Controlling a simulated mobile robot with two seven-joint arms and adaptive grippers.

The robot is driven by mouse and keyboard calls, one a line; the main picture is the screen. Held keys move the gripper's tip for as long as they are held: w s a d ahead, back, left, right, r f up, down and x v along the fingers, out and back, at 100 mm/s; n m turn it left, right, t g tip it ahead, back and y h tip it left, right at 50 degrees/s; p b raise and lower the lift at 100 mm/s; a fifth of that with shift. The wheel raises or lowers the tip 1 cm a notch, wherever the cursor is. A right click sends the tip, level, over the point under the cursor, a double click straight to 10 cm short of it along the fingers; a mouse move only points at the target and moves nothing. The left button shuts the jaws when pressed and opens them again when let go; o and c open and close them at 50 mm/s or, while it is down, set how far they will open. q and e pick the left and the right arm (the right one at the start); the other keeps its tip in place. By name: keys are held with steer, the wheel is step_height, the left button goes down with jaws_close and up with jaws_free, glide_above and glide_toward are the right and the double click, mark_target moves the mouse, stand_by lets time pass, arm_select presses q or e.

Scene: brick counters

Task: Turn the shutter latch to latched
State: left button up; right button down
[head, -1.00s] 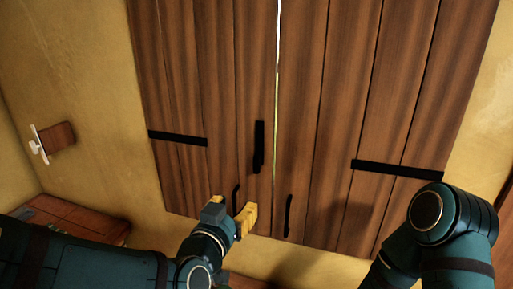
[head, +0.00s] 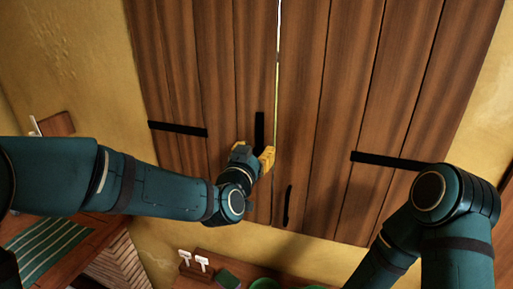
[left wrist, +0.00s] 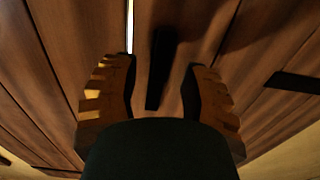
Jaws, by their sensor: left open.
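The shutter latch (head: 259,128) is a black bar on the left wooden shutter (head: 220,80), just left of the bright gap between the two shutters. It points upright, along the boards, and does not cross the gap. My left gripper (head: 253,153) is at the latch's lower end, its yellow fingers open. In the left wrist view the latch (left wrist: 160,68) shows between the two spread fingers (left wrist: 158,80), apparently touching neither. Its lower end is hidden by my gripper in the head view. My right gripper is out of view; only its arm shows at right.
A black handle (head: 288,206) is on the right shutter (head: 340,100), below the latch. Black hinge straps cross both shutters. A wooden block with a white lever (head: 56,124) is on the left wall. Below is a counter with white-topped items (head: 193,259) and green dishes.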

arm_select(q)
steer(key=shift+w+d, duration=0.15)
steer(key=shift+w, duration=0.35)
jaws_close()
